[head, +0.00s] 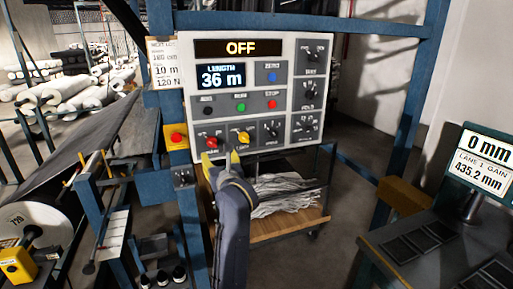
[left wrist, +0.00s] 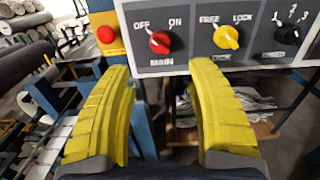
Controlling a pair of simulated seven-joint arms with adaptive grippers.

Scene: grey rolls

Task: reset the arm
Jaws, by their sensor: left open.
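My left gripper (head: 221,158) has yellow fingers and is at the lower edge of the control panel (head: 283,135). In the left wrist view the fingers (left wrist: 156,75) stand wide apart with nothing between them. The red MAIN knob (left wrist: 160,41) shows just beyond the gap, and the yellow LOCK knob (left wrist: 226,37) is above the right finger. The black SPEED-row knob (left wrist: 288,36) is farther right. The panel's top display (head: 240,48) reads OFF, and the length display (head: 221,76) reads 36 m. My right gripper is not in view.
A red button on a yellow box (head: 176,138) is left of the panel. A blue frame (head: 409,100) surrounds it. A wooden cart (head: 270,224) with grey strips stands below. A measuring screen (head: 484,160) is at right, and rolls (head: 65,85) are piled at left.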

